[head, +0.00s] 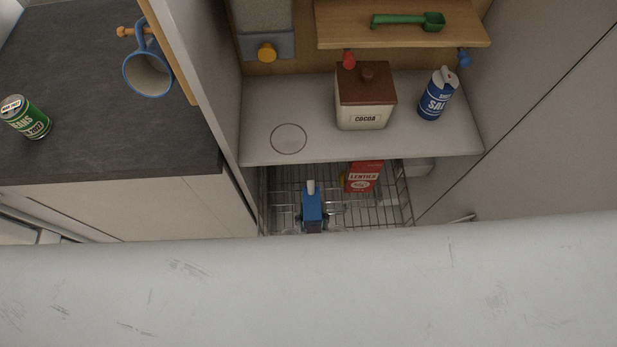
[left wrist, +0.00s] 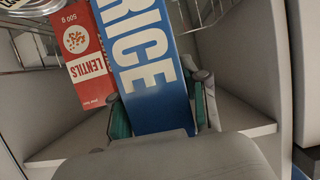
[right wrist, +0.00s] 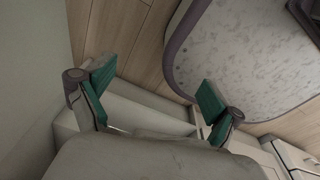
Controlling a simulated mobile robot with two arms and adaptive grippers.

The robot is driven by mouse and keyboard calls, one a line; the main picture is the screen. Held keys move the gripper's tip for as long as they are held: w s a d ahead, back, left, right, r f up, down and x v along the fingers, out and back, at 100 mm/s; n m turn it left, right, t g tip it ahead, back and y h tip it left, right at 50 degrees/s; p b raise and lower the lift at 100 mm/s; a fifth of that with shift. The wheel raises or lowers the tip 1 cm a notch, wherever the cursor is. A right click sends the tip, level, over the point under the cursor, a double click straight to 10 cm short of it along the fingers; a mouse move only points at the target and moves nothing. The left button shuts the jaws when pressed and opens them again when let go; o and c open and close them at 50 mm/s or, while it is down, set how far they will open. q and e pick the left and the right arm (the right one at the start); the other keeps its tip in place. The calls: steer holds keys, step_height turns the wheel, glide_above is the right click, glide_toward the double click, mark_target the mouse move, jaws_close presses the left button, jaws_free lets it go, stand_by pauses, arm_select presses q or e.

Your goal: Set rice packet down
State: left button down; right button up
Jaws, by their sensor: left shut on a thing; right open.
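The blue rice packet (left wrist: 150,70), with large white RICE lettering, stands between the fingers of my left gripper (left wrist: 160,112) in the left wrist view. The gripper is shut on it. In the head view the rice packet (head: 312,205) shows small and blue at the wire basket (head: 385,212), left of the red lentils packet (head: 362,177). Whether its base touches the basket floor is hidden. The lentils packet (left wrist: 82,55) is just left of the rice in the left wrist view. My right gripper (right wrist: 150,95) is open and empty, above the floor.
Above the basket, a shelf (head: 330,150) holds a cocoa canister (head: 363,105), a salt container (head: 437,95) and a bare ring mark (head: 289,139). A green scoop (head: 408,20) lies on a higher wooden shelf.

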arm_select(q)
steer(key=w+r+b+x, duration=0.1)
steer(key=r+b+x, duration=0.1)
steer(key=b+x, duration=0.6)
steer(key=x, duration=0.5)
arm_select(e)
step_height(320, 180, down, 9)
steer(key=shift+s, duration=0.45)
steer(key=shift+f, duration=0.1)
arm_select(q)
steer(key=c, duration=0.6)
jaws_free()
steer(key=shift+f, duration=0.1)
arm_select(e)
steer(key=shift+s, duration=0.1)
